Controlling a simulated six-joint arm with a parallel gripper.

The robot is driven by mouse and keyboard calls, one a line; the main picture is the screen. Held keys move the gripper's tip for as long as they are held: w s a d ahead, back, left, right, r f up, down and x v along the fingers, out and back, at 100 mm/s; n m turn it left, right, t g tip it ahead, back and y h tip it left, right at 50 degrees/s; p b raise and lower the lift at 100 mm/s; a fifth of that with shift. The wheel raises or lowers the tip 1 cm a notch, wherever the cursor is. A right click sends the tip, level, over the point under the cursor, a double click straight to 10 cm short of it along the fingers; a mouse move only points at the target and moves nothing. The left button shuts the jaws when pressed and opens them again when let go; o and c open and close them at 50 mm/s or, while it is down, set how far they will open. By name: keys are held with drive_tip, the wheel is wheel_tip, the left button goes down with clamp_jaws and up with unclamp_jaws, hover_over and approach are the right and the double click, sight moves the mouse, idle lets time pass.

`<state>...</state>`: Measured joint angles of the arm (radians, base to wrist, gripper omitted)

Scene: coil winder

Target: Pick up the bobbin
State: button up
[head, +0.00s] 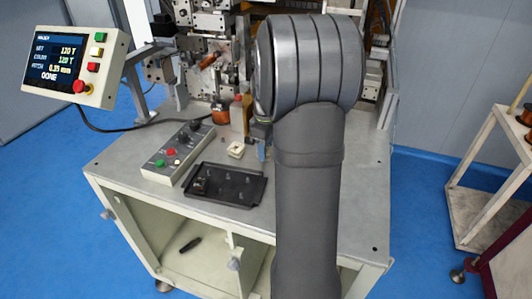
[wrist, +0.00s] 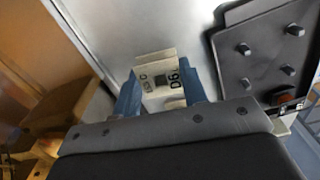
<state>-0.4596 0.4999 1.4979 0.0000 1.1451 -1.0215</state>
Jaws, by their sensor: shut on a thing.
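The bobbin (wrist: 156,68) is a small cream block with a dark square hole and dark lettering. In the wrist view it sits between the two blue fingers of my gripper (wrist: 160,88), which are shut on its sides. In the head view the cream bobbin (head: 236,150) shows above the bench, just behind the black tray. A blue finger (head: 262,151) shows at its right; my arm hides most of the gripper. I cannot tell whether the bobbin touches the bench top.
The black tray (head: 228,197) has several upright pegs and a dark part with copper at its left end. A button box (head: 172,158) lies left of it. The winder (head: 207,80) stands behind. A display (head: 75,67) reads DONE. The bench front (head: 230,222) is clear.

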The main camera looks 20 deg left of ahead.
wheel_tip(320, 180, up, 2)
drive_tip(key=s+d+r, duration=0.1)
drive_tip(key=d+r, duration=0.6)
drive_tip(key=d, duration=0.4)
drive_tip(key=shift+d, duration=0.3)
drive_tip(key=w+a+r+n, duration=0.1)
drive_tip(key=w+a+r, duration=0.2)
drive_tip(key=a, duration=0.5)
drive_tip(key=w+a+r, duration=0.2)
drive_tip(key=w+a, duration=0.1)
drive_tip(key=a, duration=0.5)
drive_tip(key=w, duration=0.9)
drive_tip(key=shift+w+d, duration=0.1)
drive_tip(key=shift+d, duration=0.25)
drive_tip(key=shift+f, duration=2.35)
